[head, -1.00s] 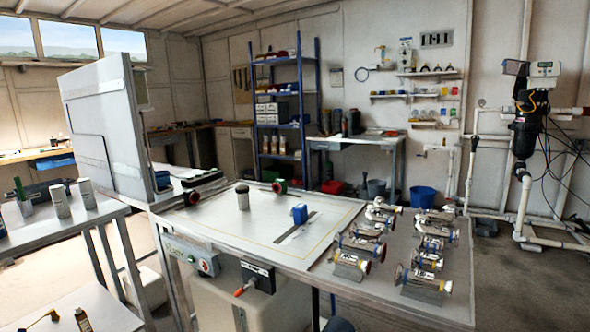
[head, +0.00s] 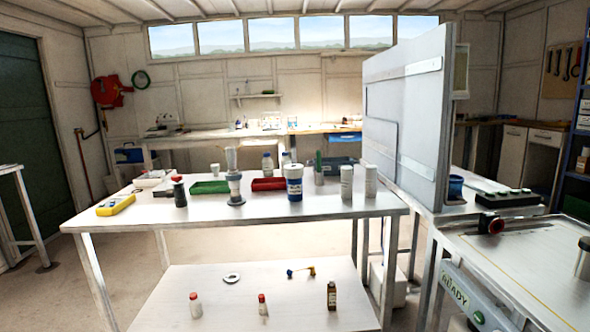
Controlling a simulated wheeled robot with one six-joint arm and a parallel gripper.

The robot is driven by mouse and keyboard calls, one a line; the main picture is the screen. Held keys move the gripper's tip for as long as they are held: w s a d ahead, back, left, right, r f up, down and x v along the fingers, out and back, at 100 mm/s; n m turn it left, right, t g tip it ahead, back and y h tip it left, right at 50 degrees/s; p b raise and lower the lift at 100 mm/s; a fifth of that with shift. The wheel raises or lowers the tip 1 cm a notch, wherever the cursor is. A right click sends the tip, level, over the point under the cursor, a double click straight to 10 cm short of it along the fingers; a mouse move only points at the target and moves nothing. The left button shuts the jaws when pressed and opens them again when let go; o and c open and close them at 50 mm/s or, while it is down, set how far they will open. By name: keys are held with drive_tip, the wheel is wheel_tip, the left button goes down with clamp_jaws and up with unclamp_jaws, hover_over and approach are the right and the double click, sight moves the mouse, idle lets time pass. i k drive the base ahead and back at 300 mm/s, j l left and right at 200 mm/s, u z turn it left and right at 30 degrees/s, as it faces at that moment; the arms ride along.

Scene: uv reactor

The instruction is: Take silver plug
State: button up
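No thing in view can be told for sure as the silver plug. A small silver-grey ring-shaped piece (head: 232,278) lies on the lower shelf of the middle table, too small to tell what it is. A silver cylinder with a dark top (head: 583,262) stands on the bench at the right edge, partly cut off by the frame. A clear-and-grey upright device (head: 235,180) stands on the table top. My gripper is not in view.
The metal table (head: 330,206) holds a yellow meter (head: 116,205), green tray (head: 210,187), red tray (head: 268,184), blue-and-white tub (head: 294,183) and two white canisters. Small bottles stand on the lower shelf (head: 270,310). A tall grey panel (head: 408,115) rises at the right. Floor at left is clear.

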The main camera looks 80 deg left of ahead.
sight(216, 168)
drive_tip(key=u, duration=2.9)
drive_tip(key=i+j, duration=0.1)
drive_tip(key=i, duration=0.4)
drive_tip(key=i+j, duration=0.1)
drive_tip(key=i, duration=0.45)
drive_tip(key=i+j+z, duration=0.1)
drive_tip(key=i, duration=0.4)
drive_tip(key=i+j, duration=0.15)
drive_tip(key=i, duration=0.35)
